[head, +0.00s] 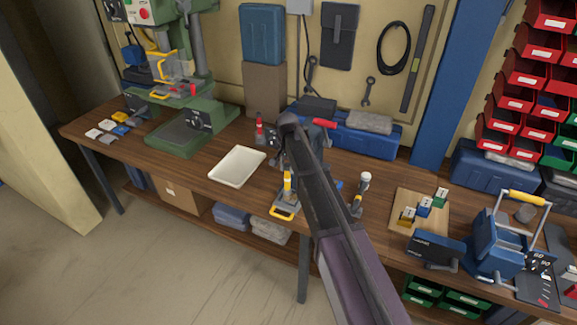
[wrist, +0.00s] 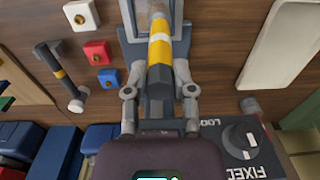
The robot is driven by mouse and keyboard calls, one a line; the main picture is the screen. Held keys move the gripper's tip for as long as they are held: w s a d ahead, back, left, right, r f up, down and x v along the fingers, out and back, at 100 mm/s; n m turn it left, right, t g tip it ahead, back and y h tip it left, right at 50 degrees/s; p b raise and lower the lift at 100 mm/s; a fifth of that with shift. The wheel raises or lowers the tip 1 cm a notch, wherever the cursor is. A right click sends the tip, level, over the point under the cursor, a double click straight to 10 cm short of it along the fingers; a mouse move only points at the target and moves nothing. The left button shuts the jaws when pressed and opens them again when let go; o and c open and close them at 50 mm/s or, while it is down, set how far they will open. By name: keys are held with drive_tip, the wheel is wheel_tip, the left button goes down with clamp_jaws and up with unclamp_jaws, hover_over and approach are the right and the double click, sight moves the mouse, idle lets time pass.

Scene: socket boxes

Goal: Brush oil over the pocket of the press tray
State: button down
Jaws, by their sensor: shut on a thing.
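My gripper (wrist: 160,92) is shut on the grey handle of a brush-like tool (wrist: 160,50) with yellow and white bands. In the wrist view its pale tip points to the top edge. The tip lies over a grey square-framed plate (wrist: 128,20), which looks like the press tray. In the head view, the tray's yellow handle (head: 281,213) shows near the bench's front edge, with the banded tool (head: 288,184) just above it. The tool hides much of the pocket. I cannot tell whether the tip touches it. My arm covers part of this spot in the head view.
A white tray (head: 237,166) lies to the left. A hammer-like tool (head: 359,194) and a wooden board (head: 422,211) with small blocks are to the right. Red (wrist: 96,52) and blue (wrist: 108,78) squares lie close by. A dial box (wrist: 235,142) marked FIXED sits beside my gripper.

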drive_tip(key=shift+s+d, duration=0.1)
drive_tip(key=shift+d, duration=0.05)
drive_tip(key=shift+s+d+r, duration=0.1)
drive_tip(key=shift+s+d, duration=0.1)
drive_tip(key=shift+d, duration=0.3)
drive_tip(key=shift+s+d, duration=0.15)
drive_tip(key=shift+d, duration=0.3)
drive_tip(key=shift+w, duration=0.1)
drive_tip(key=shift+w+d, duration=0.25)
drive_tip(key=shift+w, duration=0.25)
drive_tip(key=shift+w+d, duration=0.2)
drive_tip(key=shift+w, duration=0.3)
drive_tip(key=shift+a, duration=0.1)
